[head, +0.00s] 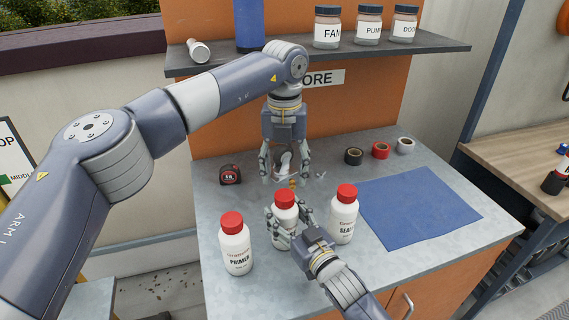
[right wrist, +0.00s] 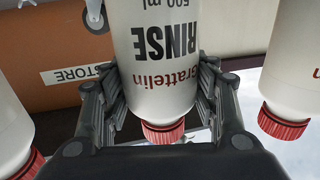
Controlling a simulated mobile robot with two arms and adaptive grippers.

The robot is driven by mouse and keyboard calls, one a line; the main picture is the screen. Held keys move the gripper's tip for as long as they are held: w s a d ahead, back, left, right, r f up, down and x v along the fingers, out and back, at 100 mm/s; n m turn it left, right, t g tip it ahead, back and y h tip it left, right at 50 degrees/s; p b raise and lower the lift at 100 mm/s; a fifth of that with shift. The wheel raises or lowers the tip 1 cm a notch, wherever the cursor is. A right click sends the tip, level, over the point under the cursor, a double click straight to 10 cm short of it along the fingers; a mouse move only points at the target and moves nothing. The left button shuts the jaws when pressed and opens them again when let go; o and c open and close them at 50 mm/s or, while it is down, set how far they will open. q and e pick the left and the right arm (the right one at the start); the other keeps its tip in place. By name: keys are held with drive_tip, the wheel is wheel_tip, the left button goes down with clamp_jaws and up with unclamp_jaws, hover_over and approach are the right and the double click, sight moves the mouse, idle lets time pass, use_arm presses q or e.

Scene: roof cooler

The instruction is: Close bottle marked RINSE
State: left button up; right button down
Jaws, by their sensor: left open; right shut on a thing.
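The white RINSE bottle (right wrist: 160,50) has a red cap (right wrist: 163,131) on its neck; whether the cap is tight I cannot tell. In the head view the bottle (head: 279,239) stands upright, its label hidden. My right gripper (head: 287,222) is shut around its body from the front; its fingers flank the bottle in the right wrist view (right wrist: 160,80), which shows it cap-down. My left gripper (head: 287,177) points down, open, just behind the red cap (head: 285,196) in the picture, with no bottle between its fingers.
The PRIMER bottle (head: 236,250) stands left and the SEALER bottle (head: 343,220) close on the right, both red-capped. Behind lie a tape measure (head: 230,174) and several tape rolls (head: 380,150). A blue mat (head: 420,208) lies clear at right. Small items under my left gripper are unclear.

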sight(284, 195)
use_arm(q)
wheel_tip(284, 195, down, 6)
drive_tip(key=shift+f, duration=0.25)
drive_tip(key=c, duration=1.1)
drive_tip(key=m, duration=0.8)
drive_tip(key=o, duration=1.2)
drive_tip(key=shift+o, duration=0.2)
